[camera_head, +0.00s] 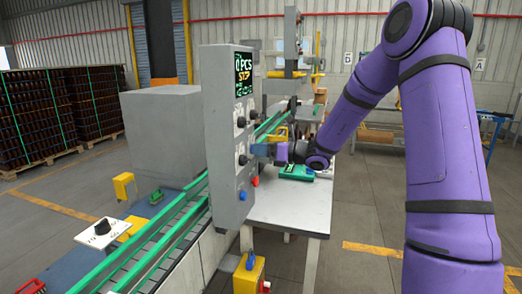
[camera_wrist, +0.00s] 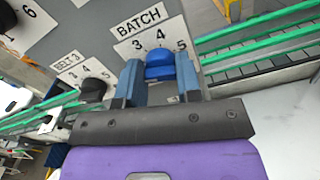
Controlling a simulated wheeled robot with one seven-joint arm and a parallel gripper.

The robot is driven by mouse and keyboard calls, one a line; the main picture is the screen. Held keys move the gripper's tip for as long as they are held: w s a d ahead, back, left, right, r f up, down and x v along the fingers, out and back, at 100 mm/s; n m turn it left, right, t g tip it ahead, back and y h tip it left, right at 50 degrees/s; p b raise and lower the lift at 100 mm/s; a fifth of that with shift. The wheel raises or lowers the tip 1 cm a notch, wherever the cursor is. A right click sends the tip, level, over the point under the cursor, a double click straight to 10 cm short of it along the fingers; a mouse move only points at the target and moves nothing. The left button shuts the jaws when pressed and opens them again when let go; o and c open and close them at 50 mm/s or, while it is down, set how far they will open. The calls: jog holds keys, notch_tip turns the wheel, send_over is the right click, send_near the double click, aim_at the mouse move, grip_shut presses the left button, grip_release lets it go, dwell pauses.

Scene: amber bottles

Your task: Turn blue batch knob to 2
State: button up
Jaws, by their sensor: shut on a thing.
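The blue batch knob (camera_wrist: 160,58) sits on a white plate marked BATCH (camera_wrist: 140,27) in the wrist view. The numbers 3, 4 and 5 show around it; the rest of the dial is hidden by my gripper. My gripper (camera_wrist: 158,70) has one blue-grey finger on each side of the knob and is shut on it. In the head view my gripper (camera_head: 263,150) reaches the grey control panel (camera_head: 221,150) from the right. The knob cannot be made out there. The panel's screen (camera_head: 244,75) reads 0 PCS and STOP.
A black knob marked BELT 3 (camera_wrist: 93,90) is beside the batch plate. A conveyor with green rails (camera_head: 165,230) runs past the panel. A white table (camera_head: 290,207) with a green item (camera_head: 296,172) stands below my gripper.

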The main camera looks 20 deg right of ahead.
jog(key=o, duration=0.9)
jog(key=shift+o, duration=0.2)
jog(key=shift+d, duration=0.1)
jog(key=v, duration=1)
jog(key=shift+s+d, duration=0.25)
jog(key=shift+d, duration=0.05)
